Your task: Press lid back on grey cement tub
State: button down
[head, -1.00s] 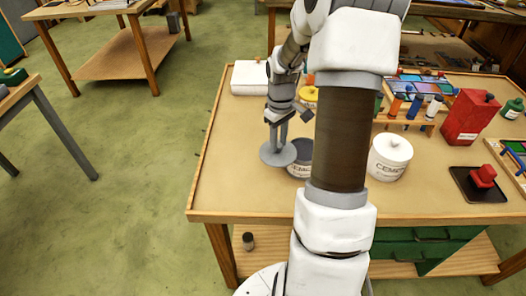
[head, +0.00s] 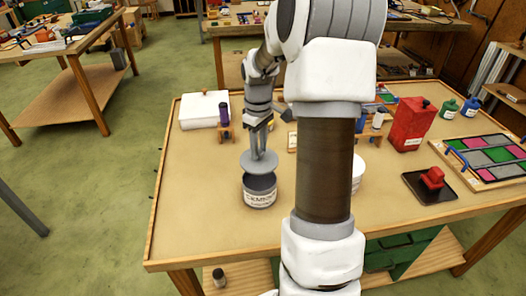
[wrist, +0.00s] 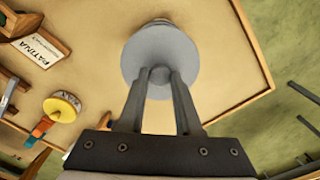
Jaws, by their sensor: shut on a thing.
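The grey cement tub (head: 260,194) stands upright on the workbench, its dark open top showing in front of the lid. My gripper (head: 260,153) is shut on the knob of the round grey lid (head: 246,166). In the head view the lid is above the tub's back edge; I cannot tell whether it touches the rim. In the wrist view the lid (wrist: 170,50) sits beneath my fingertips (wrist: 159,76) and hides most of what lies below it.
A white tub (head: 357,173) is partly hidden behind my arm. A red can (head: 410,124), a red object on a black tray (head: 432,178) and a tray of coloured glass (head: 478,160) stand on the right. The bench's front left is clear.

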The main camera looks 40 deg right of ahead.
aim_at(259, 163)
jog(key=shift+f+b, duration=2)
jog(key=shift+f, duration=0.35)
jog(key=shift+f+b, duration=0.4)
jog(key=shift+f, duration=0.45)
jog(key=shift+r, duration=0.1)
jog(key=shift+f+p, duration=0.25)
jog(key=shift+p, duration=0.1)
dwell(0.3)
jog(key=c, duration=0.5)
grip_release()
jog(key=shift+f+b, duration=0.65)
jog(key=shift+f, duration=0.45)
dwell(0.6)
